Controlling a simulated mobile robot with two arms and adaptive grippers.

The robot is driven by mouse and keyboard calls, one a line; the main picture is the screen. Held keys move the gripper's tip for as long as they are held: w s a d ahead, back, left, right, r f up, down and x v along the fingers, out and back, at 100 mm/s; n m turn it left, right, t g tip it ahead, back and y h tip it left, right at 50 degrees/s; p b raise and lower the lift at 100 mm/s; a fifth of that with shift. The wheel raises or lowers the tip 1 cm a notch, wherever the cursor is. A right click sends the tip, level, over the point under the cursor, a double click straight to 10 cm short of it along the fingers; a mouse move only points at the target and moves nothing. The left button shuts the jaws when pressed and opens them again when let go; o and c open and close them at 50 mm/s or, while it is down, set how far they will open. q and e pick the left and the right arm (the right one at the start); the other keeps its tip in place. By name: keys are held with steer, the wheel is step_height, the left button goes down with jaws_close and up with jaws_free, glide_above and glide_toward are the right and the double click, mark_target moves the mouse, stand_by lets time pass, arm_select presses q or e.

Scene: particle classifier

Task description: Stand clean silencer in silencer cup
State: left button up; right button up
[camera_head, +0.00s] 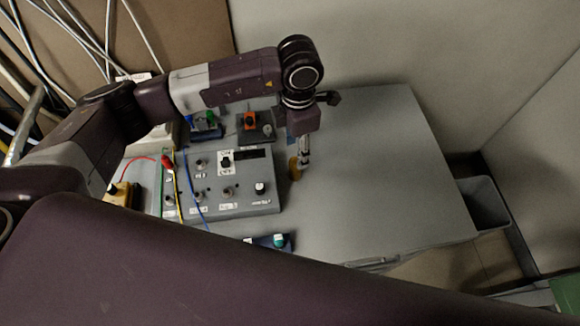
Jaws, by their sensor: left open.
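My left gripper (303,158) points down over the grey table, just right of the control box. It is open. A small ochre-yellow piece (294,169) shows right at its fingertips; I cannot tell whether it is the silencer or the cup, or whether the fingers touch it. No other piece can be clearly named as silencer or silencer cup at this size. My left arm hides part of the table's back. My right gripper is not in view.
A grey control box (240,185) with knobs and cables stands left of the gripper. Behind it are a dark block with an orange part (250,121) and a blue-green fixture (206,122). A teal knob (279,240) is in front. The grey table (385,165) is clear at right; a bin (483,203) stands beyond.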

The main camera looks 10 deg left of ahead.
mark_target(295, 161)
arm_select(q)
step_height(295, 161, down, 3)
steer(key=shift+r+p, duration=0.15)
steer(key=shift+p, duration=0.45)
step_height(295, 161, down, 4)
steer(key=shift+a+r+p, duration=0.15)
steer(key=shift+r+p, duration=0.1)
steer(key=shift+p, duration=0.65)
steer(key=shift+f, duration=0.35)
steer(key=shift+w+f, duration=0.1)
steer(key=shift+f, duration=0.15)
jaws_close()
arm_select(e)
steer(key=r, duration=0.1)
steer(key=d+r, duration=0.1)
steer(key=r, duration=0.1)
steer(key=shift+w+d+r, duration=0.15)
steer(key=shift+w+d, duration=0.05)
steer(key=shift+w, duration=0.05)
arm_select(q)
steer(key=shift+r, duration=0.1)
step_height(295, 161, up, 20)
steer(key=b, duration=0.5)
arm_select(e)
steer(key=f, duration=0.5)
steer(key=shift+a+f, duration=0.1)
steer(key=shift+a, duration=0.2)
